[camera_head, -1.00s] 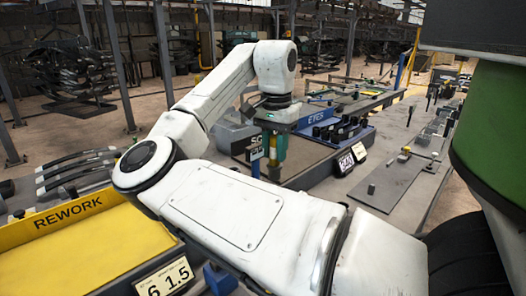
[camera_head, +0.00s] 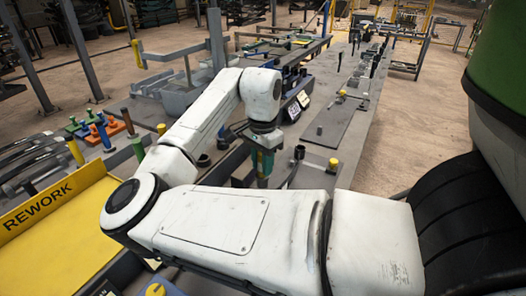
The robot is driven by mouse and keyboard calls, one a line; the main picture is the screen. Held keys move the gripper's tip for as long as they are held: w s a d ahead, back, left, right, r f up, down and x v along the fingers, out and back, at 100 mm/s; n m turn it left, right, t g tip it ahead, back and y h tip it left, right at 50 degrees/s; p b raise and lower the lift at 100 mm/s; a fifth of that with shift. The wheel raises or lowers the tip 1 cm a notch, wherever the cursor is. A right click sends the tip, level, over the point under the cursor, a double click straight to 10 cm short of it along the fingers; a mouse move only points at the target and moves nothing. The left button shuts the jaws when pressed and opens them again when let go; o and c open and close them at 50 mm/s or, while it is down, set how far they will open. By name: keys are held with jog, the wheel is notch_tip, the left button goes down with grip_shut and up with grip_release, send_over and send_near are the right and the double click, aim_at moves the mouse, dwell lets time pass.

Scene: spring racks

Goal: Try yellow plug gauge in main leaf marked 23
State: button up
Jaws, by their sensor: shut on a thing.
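My gripper (camera_head: 263,165) hangs pointing down from the wrist near the middle of the head view, over the grey bench. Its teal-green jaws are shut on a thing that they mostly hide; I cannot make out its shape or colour. Several dark curved leaves (camera_head: 30,160) lie at the left, apart from my gripper. I cannot read a 23 on any of them. A yellow-topped upright piece (camera_head: 75,151) stands beside them. A short yellow cylinder (camera_head: 333,165) stands on the bench right of my gripper; I cannot tell whether either is a plug gauge.
The yellow REWORK tray (camera_head: 60,225) is at the lower left. An orange block (camera_head: 112,128) stands near blue and green upright pieces. A grey bin (camera_head: 180,95) is behind my arm. A dark plate (camera_head: 338,122) lies on the bench. Open floor (camera_head: 425,130) lies to the right.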

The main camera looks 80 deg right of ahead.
aim_at(263, 187)
jog(key=shift+f+b, duration=2.15)
jog(key=shift+f, duration=0.5)
jog(key=shift+f+p, duration=0.1)
jog(key=shift+p, duration=0.2)
jog(key=shift+p, duration=0.7)
jog(key=shift+f+b, duration=0.6)
jog(key=shift+f, duration=1.1)
dwell(2.7)
